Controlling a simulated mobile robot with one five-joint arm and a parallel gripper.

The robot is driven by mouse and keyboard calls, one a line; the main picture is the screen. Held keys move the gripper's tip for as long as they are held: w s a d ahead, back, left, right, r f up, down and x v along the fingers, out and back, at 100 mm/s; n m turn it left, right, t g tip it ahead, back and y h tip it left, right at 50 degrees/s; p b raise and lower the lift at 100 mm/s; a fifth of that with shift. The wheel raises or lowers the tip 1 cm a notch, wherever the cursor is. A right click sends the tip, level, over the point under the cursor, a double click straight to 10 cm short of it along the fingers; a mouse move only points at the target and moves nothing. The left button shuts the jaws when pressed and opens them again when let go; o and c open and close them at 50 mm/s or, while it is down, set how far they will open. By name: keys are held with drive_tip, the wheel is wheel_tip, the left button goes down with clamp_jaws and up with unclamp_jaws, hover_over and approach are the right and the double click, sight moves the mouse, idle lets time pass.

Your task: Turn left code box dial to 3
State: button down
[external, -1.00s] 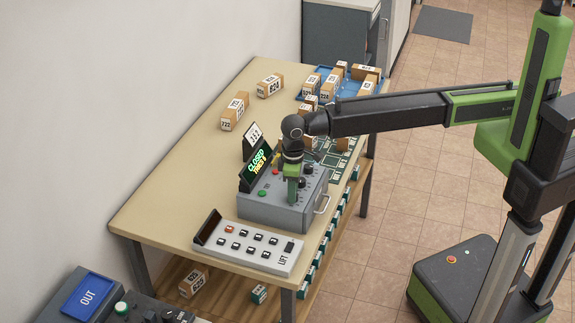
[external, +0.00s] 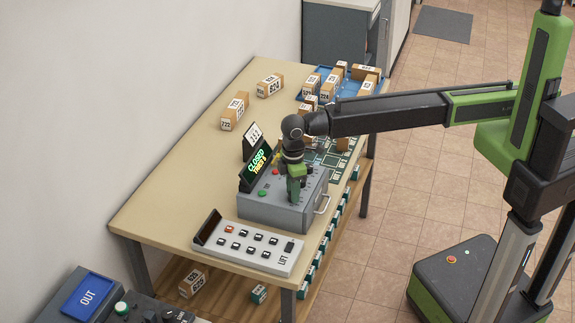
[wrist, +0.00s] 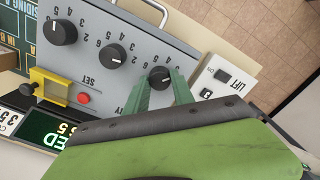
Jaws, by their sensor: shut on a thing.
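The grey code box (external: 262,211) stands on the table and fills much of the wrist view (wrist: 150,45). Three black dials with white marks sit in a row on it. The lettering is upside down in the wrist view, so the left dial (wrist: 159,75) is the one at right there. My gripper (wrist: 160,84) points down with its two green fingers closed around this dial; it also shows in the external view (external: 295,196). The middle dial (wrist: 112,56) and the far dial (wrist: 62,32) are untouched. I cannot read the left dial's setting.
A display (external: 258,163) reading CLOSED stands behind the box. A red button (wrist: 83,98) and a yellow frame (wrist: 48,86) are on the box. A LIFT panel (external: 247,243) lies beside it. Boxes and a blue tray (external: 349,88) are at the far end.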

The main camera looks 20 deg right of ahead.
drive_tip(key=c, duration=1.1)
unclamp_jaws()
wheel_tip(320, 180, up, 18)
drive_tip(key=p, duration=1.7)
drive_tip(key=shift+f+p, duration=0.25)
drive_tip(key=shift+p, duration=0.05)
drive_tip(key=shift+f, duration=0.1)
